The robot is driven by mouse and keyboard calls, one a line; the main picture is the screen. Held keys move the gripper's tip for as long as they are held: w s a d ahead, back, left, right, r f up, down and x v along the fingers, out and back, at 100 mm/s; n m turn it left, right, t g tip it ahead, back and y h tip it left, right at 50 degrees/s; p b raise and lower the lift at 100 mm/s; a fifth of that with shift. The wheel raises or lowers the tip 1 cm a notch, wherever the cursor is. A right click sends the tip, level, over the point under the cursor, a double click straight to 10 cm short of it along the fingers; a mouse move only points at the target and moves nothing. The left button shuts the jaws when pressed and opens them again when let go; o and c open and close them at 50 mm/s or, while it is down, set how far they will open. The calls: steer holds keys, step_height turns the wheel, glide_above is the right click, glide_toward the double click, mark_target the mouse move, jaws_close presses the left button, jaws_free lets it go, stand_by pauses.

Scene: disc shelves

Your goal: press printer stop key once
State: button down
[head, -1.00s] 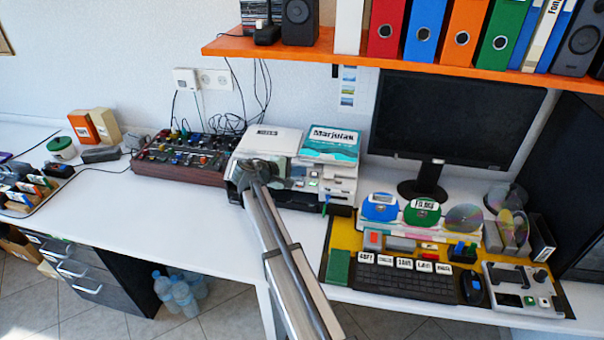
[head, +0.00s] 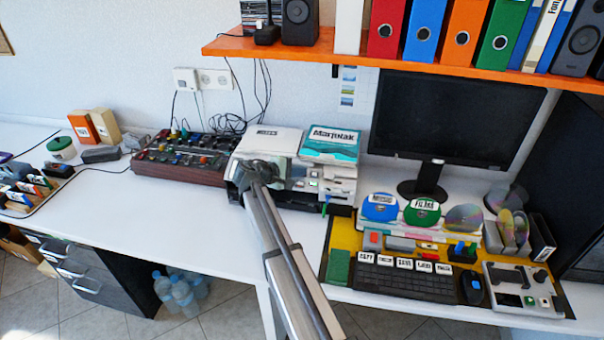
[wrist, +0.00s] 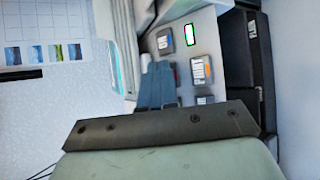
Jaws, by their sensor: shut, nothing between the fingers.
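The white and dark printer (head: 268,140) stands on the desk at the middle, behind the end of my arm. In the wrist view its light panel (wrist: 207,38) carries a small green-edged display (wrist: 190,35), a dark key (wrist: 165,41), a labelled key with an orange mark (wrist: 201,70) and a partly hidden key (wrist: 204,100). The labels are too blurred to tell which key is stop. My gripper (wrist: 158,66) is shut and empty, its fingers pointing at the panel beside the keys. I cannot tell whether the tips touch it. In the head view the wrist hides the fingers.
A teal and white box (head: 330,143) lies on the printer's right top. A brown-sided mixer board (head: 180,158) stands left of the printer. A monitor (head: 455,115) and a yellow mat (head: 342,240) with a keyboard are to the right. The white desk front (head: 225,225) is clear.

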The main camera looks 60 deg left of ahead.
steer(key=shift+s+d+r, duration=0.15)
steer(key=shift+r, duration=0.2)
steer(key=shift+s+d+r, duration=0.15)
steer(key=shift+r, duration=0.2)
steer(key=shift+s+d+r, duration=0.3)
steer(key=shift+r, duration=0.45)
steer(key=shift+s+d+r, duration=0.25)
steer(key=shift+r, duration=0.45)
steer(key=shift+s+d+r, duration=0.3)
steer(key=shift+r, duration=0.45)
